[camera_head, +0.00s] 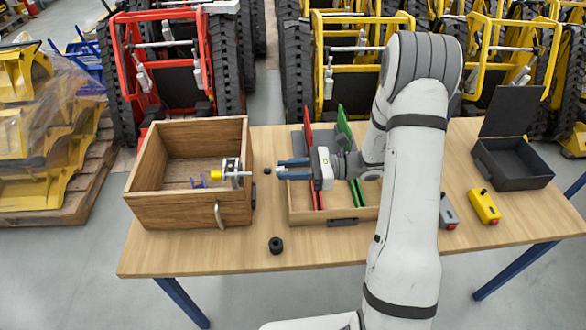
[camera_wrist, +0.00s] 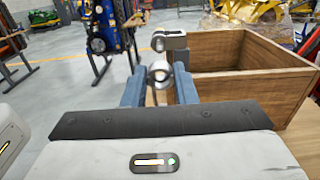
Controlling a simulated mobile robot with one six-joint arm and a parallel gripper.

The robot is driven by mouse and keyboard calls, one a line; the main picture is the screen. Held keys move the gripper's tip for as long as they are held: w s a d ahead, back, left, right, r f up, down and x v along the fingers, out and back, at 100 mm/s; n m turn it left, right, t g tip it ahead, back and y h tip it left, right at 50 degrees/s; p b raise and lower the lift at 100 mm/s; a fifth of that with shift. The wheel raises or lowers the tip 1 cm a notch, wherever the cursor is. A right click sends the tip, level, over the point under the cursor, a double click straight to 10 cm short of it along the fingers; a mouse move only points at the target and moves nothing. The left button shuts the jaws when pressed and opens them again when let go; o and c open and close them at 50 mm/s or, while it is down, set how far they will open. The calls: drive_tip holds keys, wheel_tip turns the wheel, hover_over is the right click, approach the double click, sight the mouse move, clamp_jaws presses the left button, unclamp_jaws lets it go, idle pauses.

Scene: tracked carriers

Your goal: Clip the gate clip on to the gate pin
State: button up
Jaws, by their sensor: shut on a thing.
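My gripper (camera_head: 280,168) has two blue fingers pointing left over the table, to the right of the wooden box. In the wrist view its fingers (camera_wrist: 158,82) close on a small silver round-ended piece (camera_wrist: 160,72), which may be the gate clip; its full shape is hidden. A silver pin (camera_head: 238,174) sticks out to the right from a grey fitting with a yellow end at the box's right wall; it is probably the gate pin. The fitting also shows in the wrist view (camera_wrist: 171,40), just beyond the fingertips. A gap separates pin and fingers.
The open wooden box (camera_head: 147,207) stands at left. A divided tray (camera_head: 308,218) with red and green panels lies under my gripper. A black cylinder (camera_head: 276,245) stands near the front. A black open case (camera_head: 515,170) and a yellow controller (camera_head: 485,206) are at right.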

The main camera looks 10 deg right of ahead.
drive_tip(key=shift+a, duration=2.35)
drive_tip(key=shift+w+a, duration=0.1)
drive_tip(key=shift+a, duration=1.4)
idle(0.7)
drive_tip(key=o, duration=1.1)
drive_tip(key=shift+d, duration=0.1)
drive_tip(key=d+b, duration=0.2)
drive_tip(key=d, duration=0.4)
drive_tip(key=s+d+r+n+g+h, duration=0.2)
drive_tip(key=s+r+n+g+h, duration=0.25)
drive_tip(key=s+n+h, duration=0.75)
drive_tip(key=s+d+r+n+t+h, duration=0.2)
drive_tip(key=d, duration=0.1)
drive_tip(key=s+d+r+n+t+h, duration=0.2)
drive_tip(key=s+d+t, duration=0.1)
drive_tip(key=s+d+r+n+t+h, duration=0.2)
drive_tip(key=d, duration=0.1)
drive_tip(key=shift+s+r, duration=0.15)
drive_tip(key=shift+s, duration=0.2)
